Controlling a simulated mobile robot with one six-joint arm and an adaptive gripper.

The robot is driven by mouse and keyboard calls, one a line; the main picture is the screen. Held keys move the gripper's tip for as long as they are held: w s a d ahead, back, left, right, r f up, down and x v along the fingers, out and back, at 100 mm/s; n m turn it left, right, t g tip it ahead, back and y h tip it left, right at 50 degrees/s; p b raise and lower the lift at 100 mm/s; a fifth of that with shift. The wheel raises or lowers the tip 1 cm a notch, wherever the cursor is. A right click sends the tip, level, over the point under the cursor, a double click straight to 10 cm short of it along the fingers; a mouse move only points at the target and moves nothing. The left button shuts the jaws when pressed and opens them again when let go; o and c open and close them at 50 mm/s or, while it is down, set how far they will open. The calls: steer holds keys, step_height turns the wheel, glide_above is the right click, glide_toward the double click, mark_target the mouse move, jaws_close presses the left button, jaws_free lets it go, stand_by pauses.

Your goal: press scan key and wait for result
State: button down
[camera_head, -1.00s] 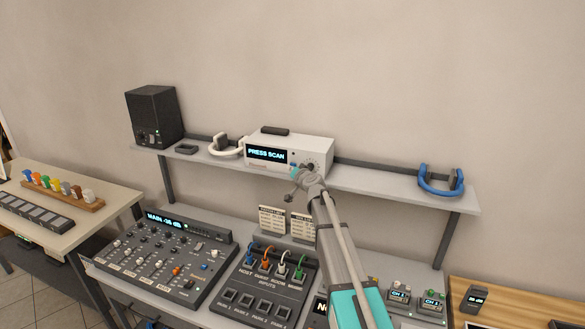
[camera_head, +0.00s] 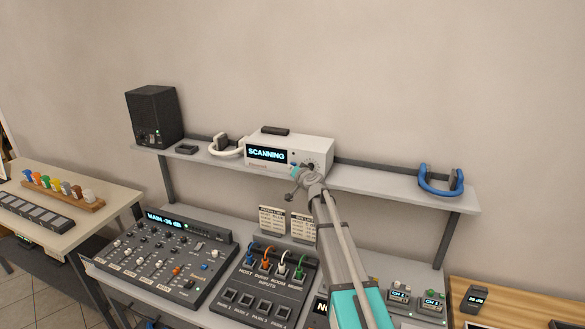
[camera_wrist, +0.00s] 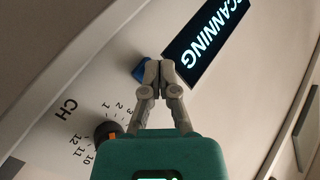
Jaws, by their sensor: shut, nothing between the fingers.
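The white scanner unit (camera_head: 318,150) stands on the upper shelf. Its display (camera_head: 267,155) reads SCANNING, and the display also shows in the wrist view (camera_wrist: 208,40). A blue key (camera_wrist: 139,70) sits beside the display, partly hidden behind my fingertips. My gripper (camera_head: 297,176) is shut and empty in front of the unit's face. In the wrist view its fingertips (camera_wrist: 159,68) are close together right at the blue key; whether they touch it I cannot tell. A dark knob (camera_wrist: 107,131) with a numbered CH scale is to the lower left there.
White headphones (camera_head: 226,148) and a black speaker (camera_head: 153,115) stand left on the shelf (camera_head: 385,184). Below are a mixer (camera_head: 170,262) and a patch box (camera_head: 265,285) with cables.

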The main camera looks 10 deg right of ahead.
steer(key=shift+s, duration=0.15)
steer(key=shift+s+a, duration=0.4)
steer(key=shift+s, duration=0.15)
steer(key=shift+s, duration=0.1)
steer(key=s, duration=0.1)
steer(key=s+a, duration=0.2)
steer(key=s, duration=0.1)
steer(key=shift+a, duration=0.25)
stand_by(0.5)
steer(key=shift+s, duration=0.1)
stand_by(0.4)
